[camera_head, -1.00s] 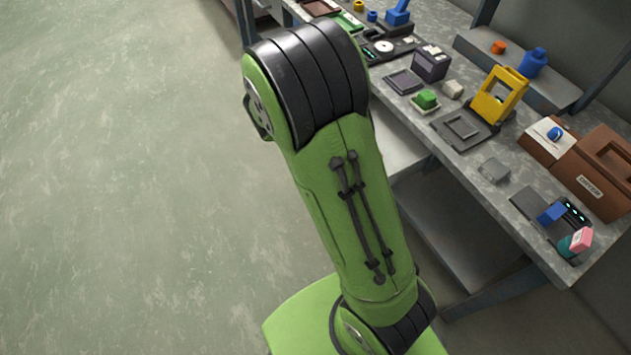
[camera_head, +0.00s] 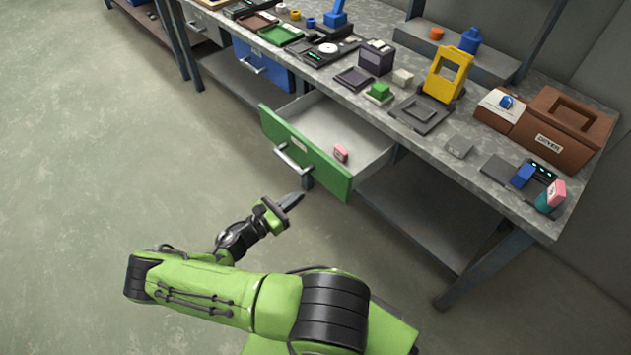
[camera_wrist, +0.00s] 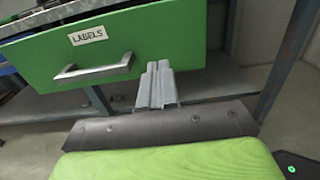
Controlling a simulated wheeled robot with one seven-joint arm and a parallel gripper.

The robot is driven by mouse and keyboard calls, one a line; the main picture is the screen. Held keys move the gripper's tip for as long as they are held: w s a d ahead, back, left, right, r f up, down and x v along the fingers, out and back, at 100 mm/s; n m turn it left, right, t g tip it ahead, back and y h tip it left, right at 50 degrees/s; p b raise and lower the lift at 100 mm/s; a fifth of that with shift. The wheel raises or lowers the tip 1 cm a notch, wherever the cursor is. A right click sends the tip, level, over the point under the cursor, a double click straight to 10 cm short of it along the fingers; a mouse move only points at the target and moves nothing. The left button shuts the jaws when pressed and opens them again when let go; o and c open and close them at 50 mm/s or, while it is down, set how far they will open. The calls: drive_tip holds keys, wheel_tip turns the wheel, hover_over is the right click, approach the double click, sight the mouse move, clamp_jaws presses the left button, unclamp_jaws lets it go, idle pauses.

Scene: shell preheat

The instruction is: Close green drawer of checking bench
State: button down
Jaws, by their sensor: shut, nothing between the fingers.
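The green drawer (camera_head: 305,152) of the bench is pulled out. A small pink-and-white item (camera_head: 341,153) lies in it. Its front has a metal bar handle (camera_head: 293,158). In the wrist view the green front (camera_wrist: 140,45) carries a label reading "LABELS", and the handle (camera_wrist: 93,72) is left of my fingers. My gripper (camera_head: 299,196) is shut and empty, just outside the drawer front, low and close to the handle's right end. In the wrist view my fingertips (camera_wrist: 156,68) overlap the front's lower edge; I cannot tell whether they touch it.
The checking bench (camera_head: 400,150) carries several devices, a yellow frame (camera_head: 446,75) and a brown box (camera_head: 550,130). A blue drawer (camera_head: 262,65) sits farther left under the top. A bench leg (camera_head: 485,265) stands at right. The floor (camera_head: 120,150) in front is clear.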

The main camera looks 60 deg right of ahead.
sight(327, 174)
drive_tip(key=b+x, duration=0.1)
drive_tip(key=x, duration=0.8)
drive_tip(key=shift+d, duration=0.15)
drive_tip(key=shift+d, duration=0.1)
